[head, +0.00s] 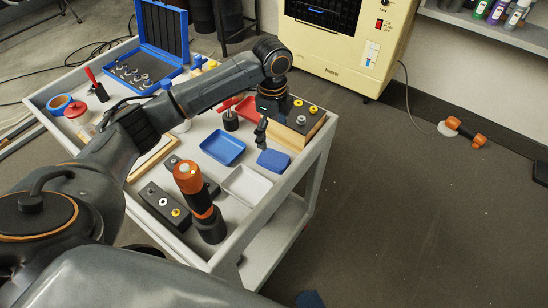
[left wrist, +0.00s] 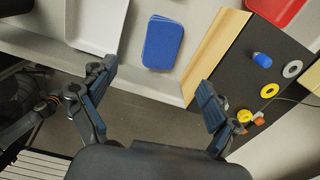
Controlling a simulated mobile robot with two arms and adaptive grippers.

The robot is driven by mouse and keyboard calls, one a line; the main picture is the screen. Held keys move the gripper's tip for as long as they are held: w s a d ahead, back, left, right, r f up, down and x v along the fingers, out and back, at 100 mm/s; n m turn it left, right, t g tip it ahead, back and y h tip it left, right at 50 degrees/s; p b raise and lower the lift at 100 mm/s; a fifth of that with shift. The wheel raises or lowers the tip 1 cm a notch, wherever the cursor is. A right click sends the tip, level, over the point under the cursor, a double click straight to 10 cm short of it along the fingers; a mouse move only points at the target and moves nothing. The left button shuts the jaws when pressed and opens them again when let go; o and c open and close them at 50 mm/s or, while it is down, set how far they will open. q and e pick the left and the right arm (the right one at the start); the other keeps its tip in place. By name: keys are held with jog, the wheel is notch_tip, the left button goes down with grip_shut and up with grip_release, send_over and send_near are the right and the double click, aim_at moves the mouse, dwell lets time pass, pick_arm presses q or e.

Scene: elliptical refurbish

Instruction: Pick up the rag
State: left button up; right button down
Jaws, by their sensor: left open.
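The rag appears to be the flat blue folded piece (head: 273,160) near the cart's right edge. It also shows at the top middle of the left wrist view (left wrist: 162,42), lying flat with rounded corners. My left gripper (head: 261,132) hangs above the cart, close to the rag and on its far side in the head view. In the left wrist view the two fingers (left wrist: 156,78) are spread wide, with nothing between them. The rag lies beyond the fingertips, apart from them. My right gripper is not in view.
A white tray (head: 245,185) and a blue tray (head: 223,147) lie left of the rag. A wooden block with a dark top (head: 300,125) stands close behind it. An orange-and-black tool (head: 195,195) stands upright nearer me. The cart's raised rim (head: 307,158) runs along the right.

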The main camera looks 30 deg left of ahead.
pick_arm(q)
send_over(274, 158)
jog(key=f, duration=0.5)
jog(key=shift+s+f, duration=0.25)
jog(key=shift+s, duration=0.05)
jog(key=shift+f, duration=0.2)
jog(key=f, duration=0.1)
jog(key=f+p, duration=0.1)
jog(key=f, duration=0.2)
jog(key=shift+w+f, duration=0.2)
jog(key=shift+w, duration=0.05)
jog(key=shift+f, duration=0.4)
jog(key=c, duration=1.1)
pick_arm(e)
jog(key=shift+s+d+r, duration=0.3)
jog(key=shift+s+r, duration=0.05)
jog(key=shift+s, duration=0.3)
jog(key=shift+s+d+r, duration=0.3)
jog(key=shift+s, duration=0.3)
